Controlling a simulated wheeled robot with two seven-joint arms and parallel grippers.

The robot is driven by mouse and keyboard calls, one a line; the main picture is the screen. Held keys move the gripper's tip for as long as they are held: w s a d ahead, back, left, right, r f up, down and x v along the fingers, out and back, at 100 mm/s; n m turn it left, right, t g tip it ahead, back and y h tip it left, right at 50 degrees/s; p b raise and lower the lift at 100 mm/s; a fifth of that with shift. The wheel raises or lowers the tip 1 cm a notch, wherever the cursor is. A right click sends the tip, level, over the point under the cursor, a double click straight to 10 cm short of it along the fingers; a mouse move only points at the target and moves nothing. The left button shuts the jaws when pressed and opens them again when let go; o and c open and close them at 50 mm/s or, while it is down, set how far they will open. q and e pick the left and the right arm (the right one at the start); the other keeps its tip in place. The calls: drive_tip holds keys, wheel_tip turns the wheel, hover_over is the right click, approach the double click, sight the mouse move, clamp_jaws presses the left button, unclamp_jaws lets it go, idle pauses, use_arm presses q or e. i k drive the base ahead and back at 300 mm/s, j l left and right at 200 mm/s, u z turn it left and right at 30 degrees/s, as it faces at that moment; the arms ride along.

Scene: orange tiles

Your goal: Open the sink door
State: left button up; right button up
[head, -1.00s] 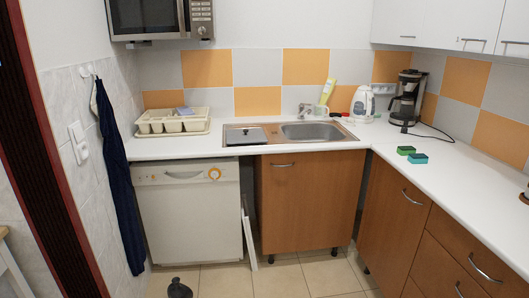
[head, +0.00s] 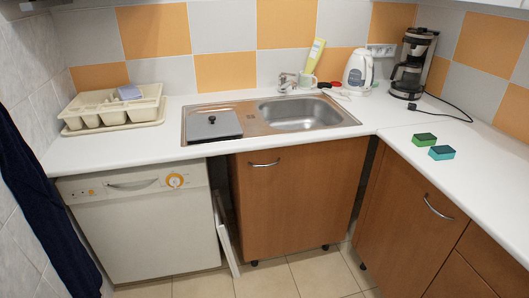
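The sink door (head: 297,205) is a brown wooden cabinet front under the sink (head: 300,113), near the middle of the head view. It looks shut. Its curved metal handle (head: 264,163) is near the top left of the door. Neither of my grippers is in view.
A white dishwasher (head: 145,235) stands left of the door, with a white panel (head: 225,235) leaning in the gap between. Brown cabinets (head: 410,215) meet it at the right corner. Two sponges (head: 441,153) lie on the white counter (head: 400,135). The tiled floor (head: 300,275) in front shows clear.

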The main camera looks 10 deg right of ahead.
sight(293, 197)
drive_tip(key=i+l+u, duration=0.1)
drive_tip(key=i, duration=0.95)
